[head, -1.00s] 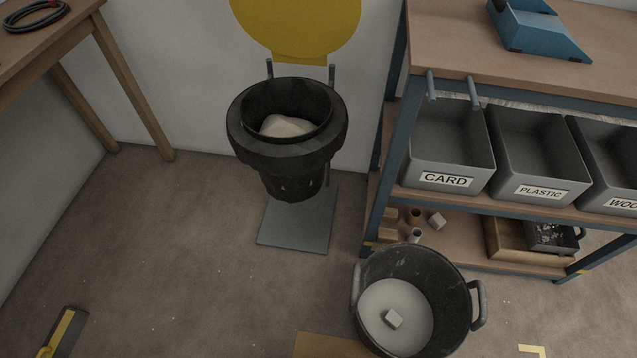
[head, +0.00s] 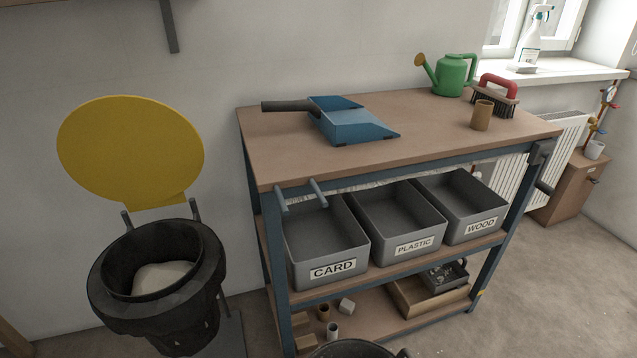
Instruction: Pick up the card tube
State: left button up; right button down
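A brown card tube (head: 482,116) stands upright on the wooden top of the workbench (head: 420,125), towards its right end. It is just in front of a brush with a red handle (head: 496,92). Smaller tube-like pieces, one brown (head: 323,313) and one pale (head: 333,331), are on the bench's lowest shelf. Neither of my grippers shows in the head view.
A blue dustpan (head: 350,122) and green watering can (head: 452,75) are on the benchtop. Grey bins labelled CARD (head: 333,269), PLASTIC (head: 414,245) and WOOD (head: 481,226) fill the shelf below. A black bin (head: 160,305) with a raised yellow lid (head: 130,150) stands left. Floor at right is clear.

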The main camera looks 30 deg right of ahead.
aim_at(483, 109)
jog(key=z, duration=1.9)
jog(key=l+u, duration=0.1)
jog(key=l, duration=0.2)
jog(key=k+l, duration=0.15)
jog(key=l+u, duration=0.45)
jog(key=l, duration=0.3)
jog(key=l+u, duration=0.45)
jog(key=l, duration=0.35)
